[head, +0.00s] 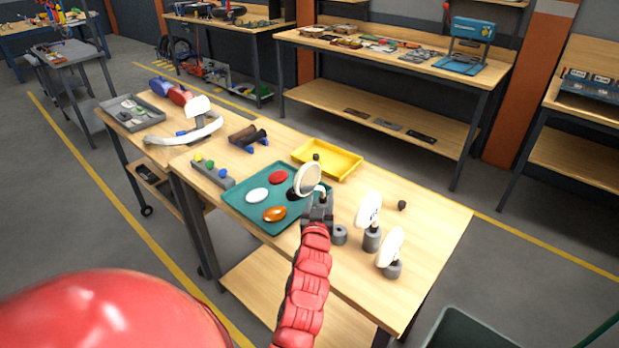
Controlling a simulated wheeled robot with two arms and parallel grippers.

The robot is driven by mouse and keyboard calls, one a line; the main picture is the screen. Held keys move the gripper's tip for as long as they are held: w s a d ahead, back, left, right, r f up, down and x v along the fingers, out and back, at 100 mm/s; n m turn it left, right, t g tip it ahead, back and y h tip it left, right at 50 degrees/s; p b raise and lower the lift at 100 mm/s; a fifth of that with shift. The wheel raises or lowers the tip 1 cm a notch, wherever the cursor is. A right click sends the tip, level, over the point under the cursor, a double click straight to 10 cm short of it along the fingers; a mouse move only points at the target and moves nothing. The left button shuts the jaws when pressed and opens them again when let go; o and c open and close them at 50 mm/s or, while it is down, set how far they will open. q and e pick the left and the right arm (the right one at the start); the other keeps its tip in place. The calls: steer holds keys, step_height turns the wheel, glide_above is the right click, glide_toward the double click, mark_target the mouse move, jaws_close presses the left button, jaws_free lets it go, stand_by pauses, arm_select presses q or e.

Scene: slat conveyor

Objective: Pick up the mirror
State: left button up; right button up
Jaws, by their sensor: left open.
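A round, pale-faced mirror (307,179) with a thin rim stands tilted at the right edge of the teal tray (240,207) on the wooden workbench. Two white oval discs on grey stands, a taller one (367,210) and a shorter one (390,247), stand to its right; I cannot tell whether they are mirrors too. My left gripper (321,203) is open just in front of and below the round mirror's face. It hides the mirror's lower part, and I cannot tell whether they touch. My right gripper is not in view.
The teal tray holds red, white and orange oval pieces. A yellow tray (335,169) lies behind it. A small grey cylinder (339,235) stands close beside my left gripper. A small dark knob (402,205) lies farther right. The bench's right end is clear.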

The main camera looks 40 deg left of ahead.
arm_select(q)
steer(key=shift+p+x, duration=0.3)
steer(key=shift+x, duration=1.15)
steer(key=shift+d+r, duration=0.1)
jaws_close()
